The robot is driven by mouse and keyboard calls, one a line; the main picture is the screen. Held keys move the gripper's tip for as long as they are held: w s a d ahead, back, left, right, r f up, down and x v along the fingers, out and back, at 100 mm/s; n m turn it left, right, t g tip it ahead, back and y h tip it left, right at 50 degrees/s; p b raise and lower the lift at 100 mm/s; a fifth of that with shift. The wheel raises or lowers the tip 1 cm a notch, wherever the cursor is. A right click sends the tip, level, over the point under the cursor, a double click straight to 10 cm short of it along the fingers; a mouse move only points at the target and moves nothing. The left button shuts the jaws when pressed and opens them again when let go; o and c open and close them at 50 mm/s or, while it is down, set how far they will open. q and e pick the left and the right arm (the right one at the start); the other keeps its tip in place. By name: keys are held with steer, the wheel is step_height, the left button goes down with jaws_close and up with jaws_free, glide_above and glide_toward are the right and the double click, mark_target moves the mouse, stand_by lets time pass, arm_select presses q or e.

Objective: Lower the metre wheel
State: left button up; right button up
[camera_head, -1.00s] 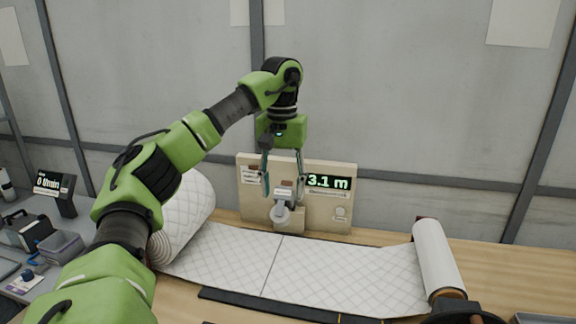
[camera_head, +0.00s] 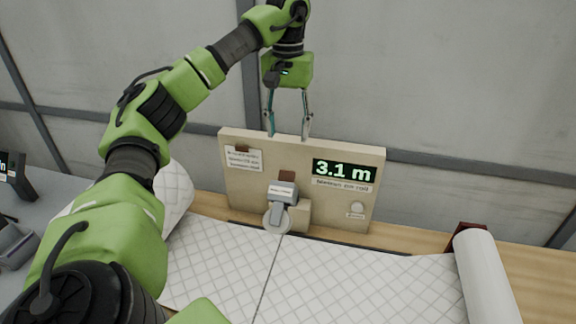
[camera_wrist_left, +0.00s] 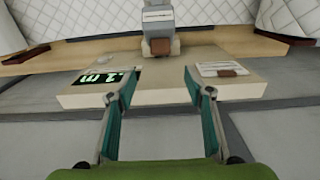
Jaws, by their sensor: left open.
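The metre wheel (camera_head: 277,219) is a small pale wheel on a grey hinged arm (camera_head: 283,193) at the front of an upright beige board (camera_head: 240,195). It sits low, at the wadding's back edge; I cannot tell whether it touches the wadding. A brown tab (camera_head: 287,175) tops the arm and also shows in the left wrist view (camera_wrist_left: 160,46). My left gripper (camera_head: 288,136) is open and empty, its fingertips at the board's top edge, above the wheel. The display (camera_head: 344,170) reads 3.1 m. My right gripper is not in view.
White quilted wadding (camera_head: 225,265) lies across the wooden table (camera_head: 540,275). A large roll (camera_head: 176,195) stands left, partly behind my arm, and a narrower roll (camera_head: 487,275) lies right. A grey side table (camera_head: 50,205) holds equipment at far left.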

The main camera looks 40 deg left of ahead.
arm_select(q)
step_height(320, 180, down, 10)
steer(key=shift+a+f+p, duration=0.1)
steer(key=shift+p, duration=0.95)
steer(key=shift+f, duration=0.85)
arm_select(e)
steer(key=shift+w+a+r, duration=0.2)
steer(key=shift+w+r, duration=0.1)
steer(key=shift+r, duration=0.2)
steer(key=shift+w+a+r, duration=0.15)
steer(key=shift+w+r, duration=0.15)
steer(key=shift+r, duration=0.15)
